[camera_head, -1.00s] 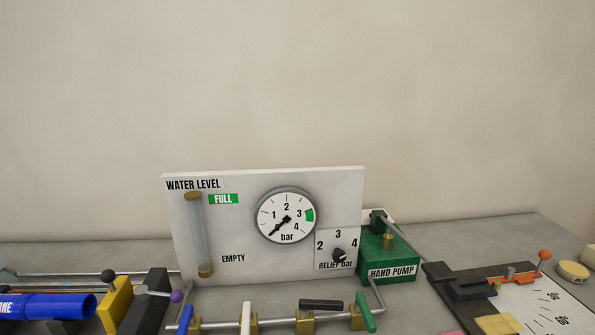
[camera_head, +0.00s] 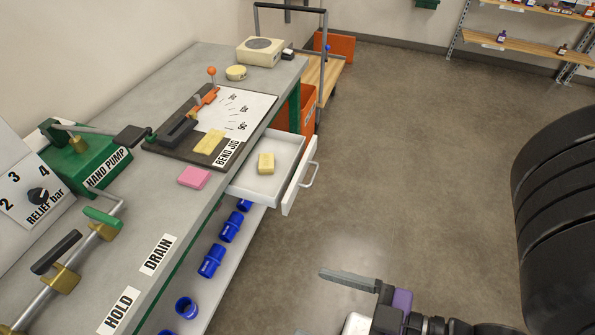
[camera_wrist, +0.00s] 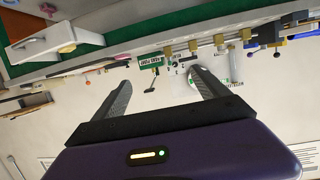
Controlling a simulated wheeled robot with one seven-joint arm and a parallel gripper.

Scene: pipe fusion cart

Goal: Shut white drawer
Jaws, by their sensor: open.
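The white drawer (camera_head: 237,189) stands pulled out from under the grey workbench top, with a yellow block (camera_head: 266,163) lying inside. Its white front with a light handle (camera_head: 310,175) faces the open floor. The drawer also shows, upside down, at the upper left of the wrist view (camera_wrist: 45,44). My gripper (camera_head: 345,279) is low in the head view, to the right of and nearer than the drawer, apart from it. In the wrist view my gripper (camera_wrist: 158,76) has its two fingers spread wide with nothing between them.
A bend jig (camera_head: 172,150), a pink block (camera_head: 194,177) and a green hand pump (camera_head: 85,165) stand on the bench. Blue pipe fittings (camera_head: 231,226) lie on the lower shelf. An orange bin (camera_head: 308,108) and a cart are beyond the drawer. The floor right of the drawer is clear.

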